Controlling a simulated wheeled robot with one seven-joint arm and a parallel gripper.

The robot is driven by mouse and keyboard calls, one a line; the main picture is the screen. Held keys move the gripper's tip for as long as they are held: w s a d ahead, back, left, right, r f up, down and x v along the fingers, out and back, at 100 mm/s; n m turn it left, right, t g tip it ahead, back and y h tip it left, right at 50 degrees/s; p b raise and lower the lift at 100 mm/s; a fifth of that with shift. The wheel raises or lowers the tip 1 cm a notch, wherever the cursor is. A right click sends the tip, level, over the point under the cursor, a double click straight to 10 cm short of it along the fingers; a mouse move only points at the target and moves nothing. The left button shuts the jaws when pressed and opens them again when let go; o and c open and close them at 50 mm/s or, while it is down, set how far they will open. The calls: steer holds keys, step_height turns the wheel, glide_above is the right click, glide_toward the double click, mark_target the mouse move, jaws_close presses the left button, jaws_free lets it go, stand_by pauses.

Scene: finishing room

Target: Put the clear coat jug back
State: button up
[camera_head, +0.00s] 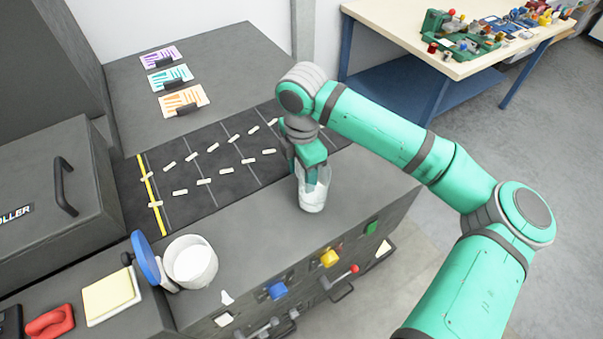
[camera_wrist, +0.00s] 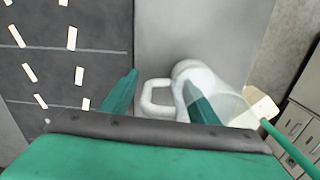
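A clear jug with whitish contents (camera_head: 312,195) stands upright on the grey machine top, near its front edge. In the wrist view the jug (camera_wrist: 228,98) lies right of centre, with its white handle (camera_wrist: 147,97) toward the left. My gripper (camera_head: 311,172) is down at the jug, partly hiding its top. In the wrist view my gripper's fingers (camera_wrist: 161,79) are apart, with the handle between them. A gap shows between the left finger and the handle. The right finger overlaps the jug's body; I cannot tell whether it touches.
A white pot (camera_head: 190,262) with a blue lid (camera_head: 146,258) beside it stands at the front left. A dark conveyor (camera_head: 220,180) with several pale pieces lies behind the jug. Coloured knobs (camera_head: 330,258) stick out of the front panel. A cluttered table (camera_head: 400,30) is at the back right.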

steer(key=shift+r, duration=0.1)
step_height(320, 180, up, 12)
steer(key=shift+r, duration=0.1)
stand_by(0.4)
steer(key=shift+s, duration=0.1)
stand_by(0.4)
